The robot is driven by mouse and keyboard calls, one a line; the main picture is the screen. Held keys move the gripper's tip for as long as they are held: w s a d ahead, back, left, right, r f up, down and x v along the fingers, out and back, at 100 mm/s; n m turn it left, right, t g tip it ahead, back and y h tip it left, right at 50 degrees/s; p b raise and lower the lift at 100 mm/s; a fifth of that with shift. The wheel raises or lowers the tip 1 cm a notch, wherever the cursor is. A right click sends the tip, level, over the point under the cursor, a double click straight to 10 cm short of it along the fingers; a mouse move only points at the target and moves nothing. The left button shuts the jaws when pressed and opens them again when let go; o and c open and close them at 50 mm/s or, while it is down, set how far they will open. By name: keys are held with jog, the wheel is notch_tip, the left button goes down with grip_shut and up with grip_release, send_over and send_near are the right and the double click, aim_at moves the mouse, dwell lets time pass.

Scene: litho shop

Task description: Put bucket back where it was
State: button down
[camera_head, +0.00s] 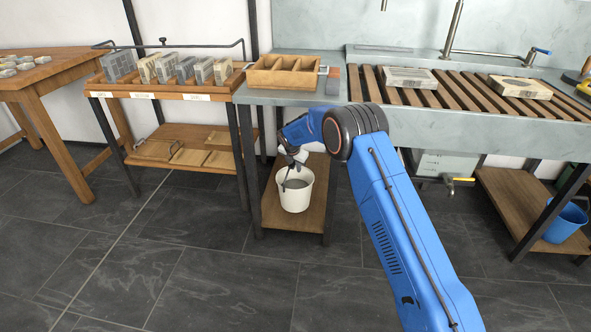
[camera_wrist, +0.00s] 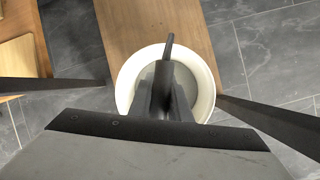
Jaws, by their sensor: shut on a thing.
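The white bucket (camera_head: 297,198), with a grey inside, is upright at the wooden lower shelf (camera_head: 308,226) under the left end of the sink bench. I cannot tell whether its base rests fully on the board. My gripper (camera_head: 291,180) reaches down at the bucket's mouth and is shut on the bucket. The exact gripped part is hard to make out. In the wrist view the round white rim (camera_wrist: 208,80) surrounds the dark jaws (camera_wrist: 166,78), with the shelf board (camera_wrist: 150,20) beneath.
Dark bench legs (camera_head: 328,200) stand close on either side of the bucket. A blue bucket (camera_head: 566,222) stands on the right lower shelf. A wooden divided box (camera_head: 283,78) sits on the bench above. The dark tiled floor (camera_head: 190,270) in front is clear.

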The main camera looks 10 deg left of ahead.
aim_at(293, 166)
jog(key=shift+w+a+f, duration=0.1)
jog(key=shift+f, duration=3)
jog(key=c, duration=2)
grip_release()
jog(key=shift+f, duration=0.25)
jog(key=o, duration=0.4)
jog(key=shift+c, duration=0.2)
jog(key=shift+r, duration=0.2)
jog(key=v, duration=1.2)
